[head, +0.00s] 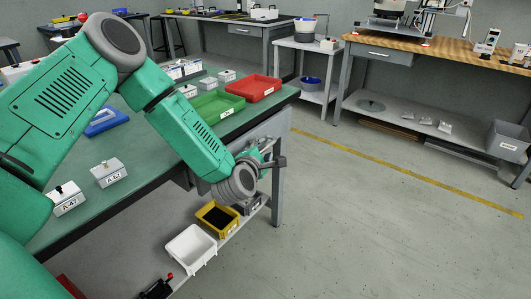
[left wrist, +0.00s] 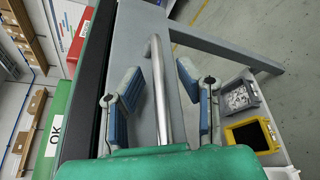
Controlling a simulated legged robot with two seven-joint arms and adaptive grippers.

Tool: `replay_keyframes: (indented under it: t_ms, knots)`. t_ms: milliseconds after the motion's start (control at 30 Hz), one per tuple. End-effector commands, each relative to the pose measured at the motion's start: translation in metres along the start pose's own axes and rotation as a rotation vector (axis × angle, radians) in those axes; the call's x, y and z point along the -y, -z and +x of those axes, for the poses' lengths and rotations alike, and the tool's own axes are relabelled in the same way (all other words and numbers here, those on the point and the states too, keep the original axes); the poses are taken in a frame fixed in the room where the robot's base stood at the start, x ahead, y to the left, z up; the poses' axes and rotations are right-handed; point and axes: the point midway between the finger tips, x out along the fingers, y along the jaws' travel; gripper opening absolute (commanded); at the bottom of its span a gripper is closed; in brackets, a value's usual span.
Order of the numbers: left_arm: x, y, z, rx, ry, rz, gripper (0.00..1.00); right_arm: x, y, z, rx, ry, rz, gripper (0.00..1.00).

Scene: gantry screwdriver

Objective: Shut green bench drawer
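The green-topped bench (head: 150,147) runs along the left of the head view. Its grey drawer front (head: 268,130) shows under the bench top near the far right corner, partly hidden by my left arm; how far out it stands is hard to tell. In the left wrist view the drawer front (left wrist: 140,70) carries a bright metal bar handle (left wrist: 161,92). My left gripper (head: 266,156) is at the drawer front. In the left wrist view its fingers (left wrist: 158,80) are apart, one on each side of the handle, with gaps visible. My right gripper is not in view.
Green (head: 217,106) and red (head: 253,87) trays lie on the bench top near that corner. A bench leg (head: 277,190) stands beside the gripper. A yellow bin (head: 214,216) and a white bin (head: 189,249) sit on the lower shelf. The floor to the right is clear.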

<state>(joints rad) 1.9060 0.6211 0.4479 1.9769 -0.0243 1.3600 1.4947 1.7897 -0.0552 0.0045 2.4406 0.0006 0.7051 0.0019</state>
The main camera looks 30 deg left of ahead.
Motion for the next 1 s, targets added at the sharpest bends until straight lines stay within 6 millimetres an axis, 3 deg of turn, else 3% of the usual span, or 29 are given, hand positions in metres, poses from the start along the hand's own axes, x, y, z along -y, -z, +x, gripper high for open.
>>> replay_keyframes:
  t_ms: [200,467,533,567,800,1000]
  knots:
    - [0.0,-0.001,0.014,0.0,0.001,0.0,0.31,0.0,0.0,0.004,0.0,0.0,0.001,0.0]
    - [0.0,0.0,0.015,0.0,0.001,-0.001,0.31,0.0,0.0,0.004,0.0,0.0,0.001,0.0]
    - [0.0,0.0,0.015,0.0,0.001,-0.001,0.06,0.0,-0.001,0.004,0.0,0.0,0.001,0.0]
    - [0.0,0.0,0.015,0.0,0.001,-0.001,0.0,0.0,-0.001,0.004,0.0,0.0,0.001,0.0]
    - [-0.002,0.003,0.016,-0.001,0.001,-0.001,0.0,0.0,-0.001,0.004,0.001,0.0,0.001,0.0]
    - [-0.02,0.026,0.026,-0.005,-0.001,-0.002,0.0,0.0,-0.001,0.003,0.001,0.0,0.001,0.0]
